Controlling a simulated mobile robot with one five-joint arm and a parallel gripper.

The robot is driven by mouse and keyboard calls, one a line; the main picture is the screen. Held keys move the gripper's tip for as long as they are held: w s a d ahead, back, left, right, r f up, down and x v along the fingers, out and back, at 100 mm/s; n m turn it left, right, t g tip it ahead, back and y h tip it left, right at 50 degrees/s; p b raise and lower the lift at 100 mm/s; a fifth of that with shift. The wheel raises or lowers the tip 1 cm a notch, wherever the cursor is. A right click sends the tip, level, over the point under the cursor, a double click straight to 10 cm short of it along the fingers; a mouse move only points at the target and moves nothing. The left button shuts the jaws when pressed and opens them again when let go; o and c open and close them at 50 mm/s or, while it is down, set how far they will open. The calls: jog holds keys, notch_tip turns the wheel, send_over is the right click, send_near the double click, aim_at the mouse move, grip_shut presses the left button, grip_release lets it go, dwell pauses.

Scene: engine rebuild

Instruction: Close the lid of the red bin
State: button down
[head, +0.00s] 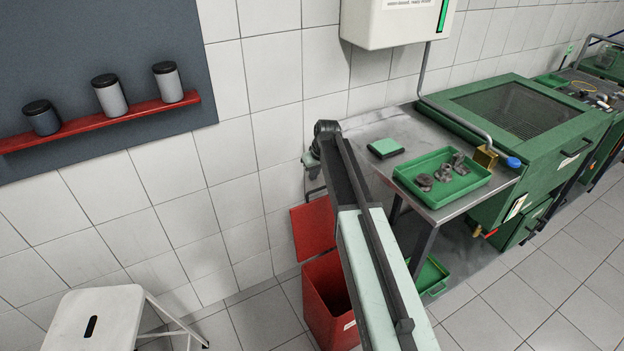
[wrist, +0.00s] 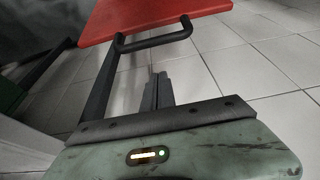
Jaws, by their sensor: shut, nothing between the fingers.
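The red bin (head: 325,292) stands on the floor by the tiled wall, its dark opening showing. Its red lid (head: 313,228) is open and stands up at the wall side. The lid also shows at the top of the wrist view (wrist: 140,17), with a black bar handle (wrist: 152,39) along its near edge. My gripper (wrist: 157,88) is shut and empty, with its fingertips apart from the handle in the picture. In the head view, my arm hides the right part of the bin and lid, and the gripper is small beside the arm's far end.
A metal table (head: 366,160) with a green tray (head: 441,177) of grey parts stands right of the bin. Another green tray (head: 432,279) lies lower down. A white stool (head: 95,318) stands at the lower left. Floor between stool and bin is clear.

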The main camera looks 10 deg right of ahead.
jog(key=s, duration=0.1)
jog(key=s+f, duration=0.1)
jog(key=s+d, duration=0.1)
jog(key=shift+s+f, duration=0.15)
jog(key=shift+f, duration=0.1)
